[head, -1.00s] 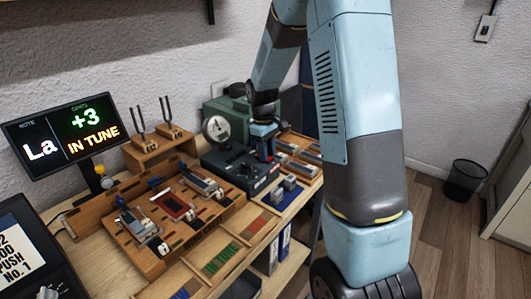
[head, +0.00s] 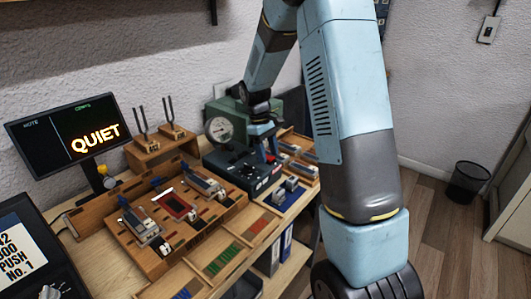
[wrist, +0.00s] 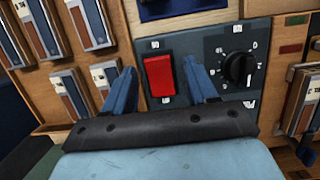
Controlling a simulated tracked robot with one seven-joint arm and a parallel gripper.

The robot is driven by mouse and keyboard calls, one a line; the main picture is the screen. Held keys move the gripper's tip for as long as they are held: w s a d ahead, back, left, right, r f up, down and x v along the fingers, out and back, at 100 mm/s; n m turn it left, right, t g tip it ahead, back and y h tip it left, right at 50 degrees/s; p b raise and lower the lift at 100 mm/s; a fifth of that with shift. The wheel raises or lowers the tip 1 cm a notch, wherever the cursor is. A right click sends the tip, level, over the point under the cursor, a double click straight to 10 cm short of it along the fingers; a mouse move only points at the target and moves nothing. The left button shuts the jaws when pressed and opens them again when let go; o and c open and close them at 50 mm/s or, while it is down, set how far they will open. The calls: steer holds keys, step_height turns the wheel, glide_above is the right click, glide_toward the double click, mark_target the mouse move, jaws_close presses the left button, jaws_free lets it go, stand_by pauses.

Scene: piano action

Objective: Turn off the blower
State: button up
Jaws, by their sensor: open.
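The dark blower control box (head: 226,166) sits on the bench in front of a green housing (head: 225,108) with a round gauge (head: 218,128). In the wrist view, its panel carries a red rocker switch (wrist: 159,76) and, to the right, a black dial knob (wrist: 238,68) with white marks. My gripper (wrist: 159,66) is open and empty, with one blue finger on each side of the red switch. I cannot tell whether the fingers touch the panel. In the head view, my gripper (head: 270,157) is low at the right end of the box.
A tuner display (head: 72,138) reads QUIET. Tuning forks (head: 160,125) stand on a wooden block. A wooden tray (head: 165,245) with piano-action parts lies in front. Wooden racks of labelled pieces (wrist: 72,85) flank the panel closely.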

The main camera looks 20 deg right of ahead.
steer(key=shift+w+r, duration=0.15)
steer(key=shift+r, duration=0.15)
steer(key=v, duration=1.3)
steer(key=shift+a, duration=0.1)
